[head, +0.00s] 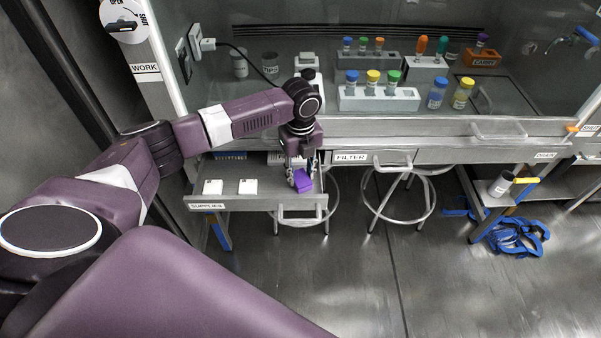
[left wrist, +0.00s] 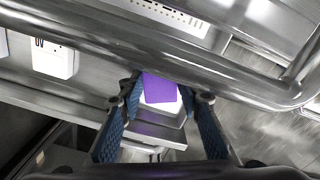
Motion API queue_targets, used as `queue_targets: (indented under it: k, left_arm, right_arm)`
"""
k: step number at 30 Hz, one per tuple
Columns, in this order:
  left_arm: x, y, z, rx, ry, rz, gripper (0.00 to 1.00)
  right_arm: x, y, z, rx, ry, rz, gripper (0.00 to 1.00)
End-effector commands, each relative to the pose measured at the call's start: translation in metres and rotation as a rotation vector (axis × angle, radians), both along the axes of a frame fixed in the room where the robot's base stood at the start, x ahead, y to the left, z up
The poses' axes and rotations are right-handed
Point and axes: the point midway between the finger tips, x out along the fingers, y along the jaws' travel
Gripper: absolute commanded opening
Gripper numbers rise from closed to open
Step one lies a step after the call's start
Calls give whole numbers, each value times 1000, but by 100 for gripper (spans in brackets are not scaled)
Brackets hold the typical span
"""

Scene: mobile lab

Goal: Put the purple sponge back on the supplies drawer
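The purple sponge (head: 302,180) is at the right end of the open supplies drawer (head: 245,204), just below my left gripper (head: 301,172). In the left wrist view the sponge (left wrist: 160,88) sits between the two blue-padded fingertips of my left gripper (left wrist: 160,94), which close in on its sides. I cannot tell whether its underside touches the drawer floor. The drawer is pulled out below the bench and carries a "SUPPLIES" label on its front. My right gripper is out of view.
The drawer's handle (head: 300,219) sticks out in front. A round metal stool (head: 398,200) stands to the right. The bench above holds a rack (head: 378,99) of coloured-cap vials. Blue straps (head: 515,235) lie on the floor at right.

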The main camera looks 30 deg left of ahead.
Motion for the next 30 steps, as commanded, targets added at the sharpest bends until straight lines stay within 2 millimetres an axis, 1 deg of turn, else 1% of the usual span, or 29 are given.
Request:
queue_targets:
  k: [1,4,5,12,16,20,27,30]
  left_arm:
    - [0,0,0,0,0,0,37]
    - [0,0,0,0,0,0,48]
    - [0,0,0,0,0,0,49]
    - [0,0,1,0,0,0,49]
    - [0,0,8,1,-1,0,49]
    - [1,0,30,-1,-4,-1,49]
    - [1,-1,81,-1,-4,-1,49]
    - [1,0,99,-1,-3,1,49]
  right_arm:
    - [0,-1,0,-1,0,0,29]
    - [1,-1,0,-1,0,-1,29]
    - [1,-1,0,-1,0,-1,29]
    - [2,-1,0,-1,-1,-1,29]
    - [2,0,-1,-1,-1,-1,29]
    - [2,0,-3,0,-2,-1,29]
    - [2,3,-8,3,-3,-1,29]
    - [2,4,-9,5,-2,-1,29]
